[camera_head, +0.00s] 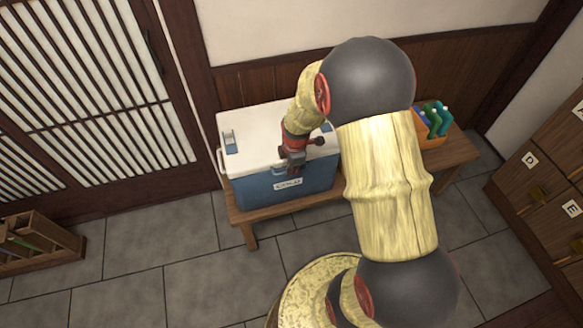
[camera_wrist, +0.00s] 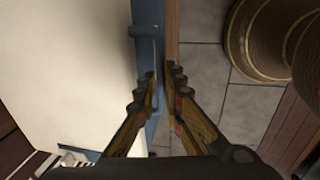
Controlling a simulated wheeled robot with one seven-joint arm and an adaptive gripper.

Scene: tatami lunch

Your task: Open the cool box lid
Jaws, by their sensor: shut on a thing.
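The cool box has a blue body (camera_head: 262,190) with a label on its front and a white lid (camera_head: 262,138). The lid lies flat on the body. My gripper (camera_head: 291,165) is at the middle of the box's front, at the lid's front edge, and is shut on it. The exact part held is hidden by the fingers. In the wrist view, the white lid (camera_wrist: 70,65) fills the left, with a blue strip (camera_wrist: 147,15) along its edge. My gripper's fingers (camera_wrist: 164,80) sit on either side of that edge, close together.
The cool box stands on a wooden bench (camera_head: 249,214) against the wall. An orange holder (camera_head: 432,141) with green and blue things stands at the bench's right end. A wooden crate (camera_head: 40,245) is at the left, drawers (camera_head: 545,185) at the right.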

